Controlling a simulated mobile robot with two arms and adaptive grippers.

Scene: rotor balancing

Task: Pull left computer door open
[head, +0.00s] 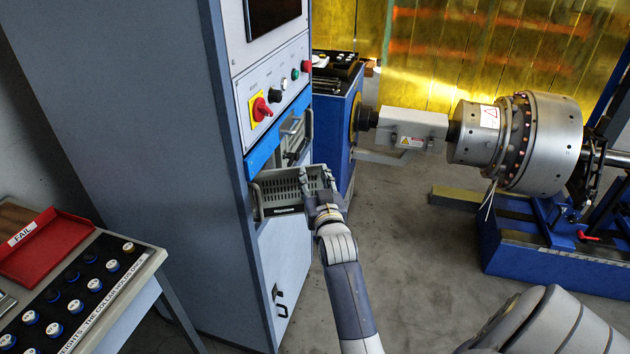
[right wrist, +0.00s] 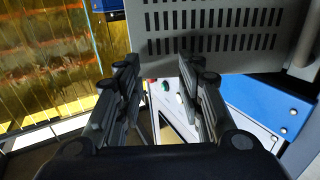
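The vented grey computer door (head: 283,191) sits in the opening of the tall cabinet and juts out from its front. It has slots, a dark label and a handle at each end. In the right wrist view its slotted face (right wrist: 215,45) fills the upper right. My right gripper (head: 317,180) is at the door's right end in the head view. In the right wrist view my right gripper (right wrist: 163,68) has its fingers apart with nothing between them. The fingertips overlap the door's edge; I cannot tell if they touch it. My left gripper is not in view.
The cabinet (head: 130,110) has a red knob (head: 261,108) above the door and a lower door with a handle (head: 278,297). A table with a red tray (head: 45,248) stands at left. The rotor (head: 520,140) is at right. The floor (head: 400,240) between is clear.

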